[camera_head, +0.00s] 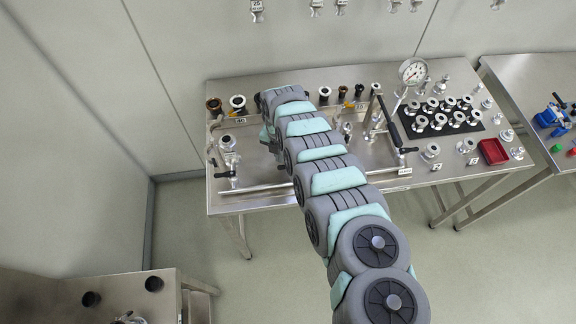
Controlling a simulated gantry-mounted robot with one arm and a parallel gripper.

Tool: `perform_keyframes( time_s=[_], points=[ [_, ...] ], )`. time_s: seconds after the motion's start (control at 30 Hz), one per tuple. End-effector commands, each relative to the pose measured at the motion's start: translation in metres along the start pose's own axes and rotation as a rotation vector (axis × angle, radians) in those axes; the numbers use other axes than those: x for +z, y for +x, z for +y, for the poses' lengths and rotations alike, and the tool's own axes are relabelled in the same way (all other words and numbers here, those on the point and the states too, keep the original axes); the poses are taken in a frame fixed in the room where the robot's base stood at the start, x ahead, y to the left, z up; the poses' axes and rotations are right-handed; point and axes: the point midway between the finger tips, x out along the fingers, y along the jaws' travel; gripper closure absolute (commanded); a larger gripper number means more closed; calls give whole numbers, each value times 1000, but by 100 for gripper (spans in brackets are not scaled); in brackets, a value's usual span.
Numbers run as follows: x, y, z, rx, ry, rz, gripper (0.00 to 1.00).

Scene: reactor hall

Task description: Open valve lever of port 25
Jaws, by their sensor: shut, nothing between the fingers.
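My grey and teal arm reaches from the lower right over the steel table (290,82). Its far end bends down at the table's middle left, and my gripper is hidden behind the arm there. A metal valve fitting with a black lever (226,174) stands at the table's left side. Another black lever (407,150) shows at the right end of the pipe frame. The port labels on the table are too small to read surely, so I cannot tell which lever belongs to port 25.
A pressure gauge (413,71) stands upright at the back. A dark mat (470,127) with several metal fittings and a red tray (493,152) lie to the right. Black and metal caps line the back edge. A second table (535,75) stands at right.

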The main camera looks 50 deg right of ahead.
Motion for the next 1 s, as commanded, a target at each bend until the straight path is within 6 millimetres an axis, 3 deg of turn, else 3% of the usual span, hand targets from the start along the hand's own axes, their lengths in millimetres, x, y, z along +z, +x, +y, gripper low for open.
perform_keyframes(
  time_s=[0.37, 1.0],
  points=[
    [0, 18, 0, 0, -1, 0, 100],
    [-14, 17, -2, 1, 0, 0, 100]
  ],
)
